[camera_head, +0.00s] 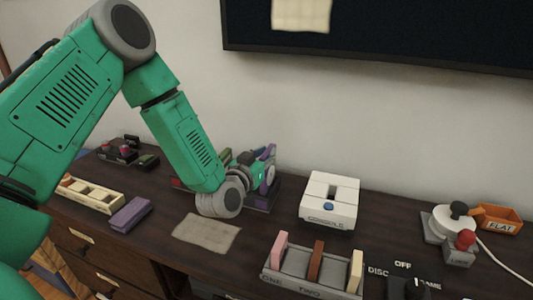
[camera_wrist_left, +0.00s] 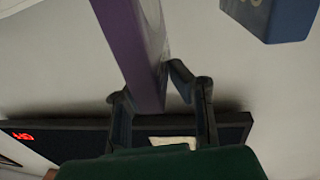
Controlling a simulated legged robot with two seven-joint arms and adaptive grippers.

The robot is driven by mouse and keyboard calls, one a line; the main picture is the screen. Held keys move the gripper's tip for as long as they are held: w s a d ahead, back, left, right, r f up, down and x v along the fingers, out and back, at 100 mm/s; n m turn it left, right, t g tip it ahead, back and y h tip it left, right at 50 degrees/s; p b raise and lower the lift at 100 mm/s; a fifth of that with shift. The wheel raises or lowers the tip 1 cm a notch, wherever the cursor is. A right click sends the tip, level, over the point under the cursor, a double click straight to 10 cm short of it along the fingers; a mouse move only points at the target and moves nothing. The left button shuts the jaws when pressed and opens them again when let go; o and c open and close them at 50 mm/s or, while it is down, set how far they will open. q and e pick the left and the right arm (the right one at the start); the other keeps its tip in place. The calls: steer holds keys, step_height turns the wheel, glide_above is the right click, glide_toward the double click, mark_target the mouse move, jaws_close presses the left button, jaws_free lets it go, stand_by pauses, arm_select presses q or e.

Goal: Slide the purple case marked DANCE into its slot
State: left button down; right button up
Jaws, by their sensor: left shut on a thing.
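My left gripper (camera_head: 250,162) is at the back of the cabinet top, partly hidden by its own wrist. It is shut on a purple case (camera_head: 269,153), which stands tilted between the fingers. In the left wrist view the purple case (camera_wrist_left: 132,45) runs up from between the fingers (camera_wrist_left: 160,105). Its marking cannot be read. A dark rack (camera_head: 264,194) stands just behind and below the gripper, mostly hidden by my arm. I cannot tell whether the case touches it. A blue block (camera_wrist_left: 270,15) shows at the upper right of the wrist view. My right gripper is not in view.
A second purple box (camera_head: 130,214) lies at the left, near a cream tray (camera_head: 93,194). A beige cloth (camera_head: 206,232) lies in front of my wrist. A white console (camera_head: 329,201) and a slotted rack with upright cases (camera_head: 292,263) stand to the right. A dark screen (camera_head: 390,35) hangs above.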

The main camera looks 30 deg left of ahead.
arm_select(q)
steer(key=shift+f+b, duration=1.45)
steer(key=shift+f, duration=0.55)
steer(key=c, duration=1.4)
jaws_free()
steer(key=shift+s, duration=0.2)
steer(key=s+d, duration=0.1)
steer(key=s, duration=1)
steer(key=shift+s+d, duration=0.15)
steer(key=shift+s, duration=0.1)
steer(key=shift+f, duration=0.1)
